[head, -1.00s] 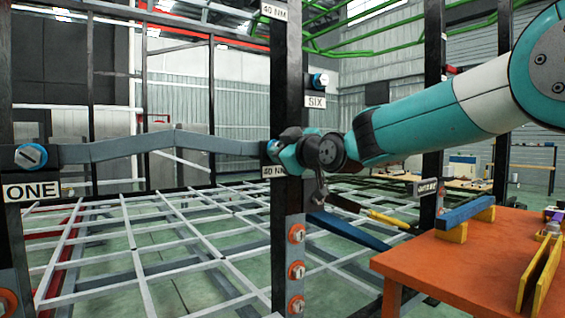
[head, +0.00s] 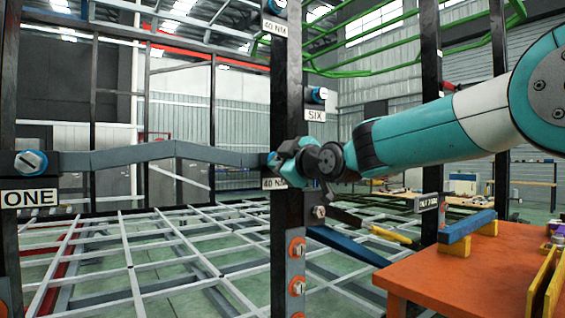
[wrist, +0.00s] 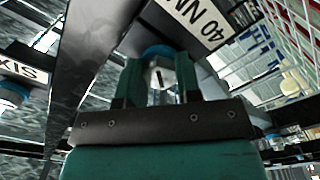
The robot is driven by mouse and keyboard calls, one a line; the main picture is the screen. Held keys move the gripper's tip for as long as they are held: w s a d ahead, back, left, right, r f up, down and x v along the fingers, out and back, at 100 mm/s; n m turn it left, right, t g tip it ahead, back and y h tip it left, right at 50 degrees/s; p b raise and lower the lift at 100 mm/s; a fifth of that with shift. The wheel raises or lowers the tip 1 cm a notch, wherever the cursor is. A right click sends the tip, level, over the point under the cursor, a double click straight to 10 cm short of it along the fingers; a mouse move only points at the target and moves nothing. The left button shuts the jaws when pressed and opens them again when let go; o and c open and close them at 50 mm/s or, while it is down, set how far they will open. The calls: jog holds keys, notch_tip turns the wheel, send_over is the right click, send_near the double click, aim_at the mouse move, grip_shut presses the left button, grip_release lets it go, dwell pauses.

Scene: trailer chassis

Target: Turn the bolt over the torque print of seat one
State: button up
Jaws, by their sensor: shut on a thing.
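My gripper (head: 280,162) is at the dark middle post, at the right end of a grey bent bar (head: 165,152). The "40 NM" print (head: 275,183) is just below the bolt in the head view; a 40 NM print (wrist: 195,18) also shows in the wrist view. The ONE sign (head: 30,198) is below another blue-collared bolt (head: 30,163) at the bar's left end.
Orange-ringed bolts (head: 297,247) run down the post. An orange table (head: 450,270) with blue and yellow parts stands at right. A white lattice frame (head: 150,240) lies behind.

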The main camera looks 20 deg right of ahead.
jog(key=o, duration=0.9)
jog(key=v, duration=1.7)
jog(key=shift+s+d, duration=0.1)
jog(key=shift+s, duration=0.05)
jog(key=s+a+f+m+g, duration=0.1)
jog(key=s+a+f+g, duration=0.2)
jog(key=f, duration=0.3)
jog(key=s+a+f+m+g+y, duration=0.1)
jog(key=s+a+f+g, duration=0.2)
jog(key=f, duration=0.2)
jog(key=s+a+f+m+g, duration=0.1)
jog(key=s+a+f+g, duration=0.2)
jog(key=f, duration=0.3)
jog(key=s+a+f+m+g+h, duration=0.1)
jog(key=s+f+m+g+h, duration=0.15)
jog(key=s+f+g, duration=0.85)
jog(key=s+r+t+p, duration=0.1)
jog(key=r+p, duration=0.8)
jog(key=r, duration=0.1)
jog(key=r+t+p, duration=0.1)
jog(key=r+p, duration=0.9)
jog(key=s+r+m+p, duration=0.1)
jog(key=r+p, duration=0.8)
jog(key=r, duration=0.1)
jog(key=shift+s+t+p, duration=0.3)
jog(key=shift+s+t, duration=0.05)
jog(key=shift+t, duration=0.05)
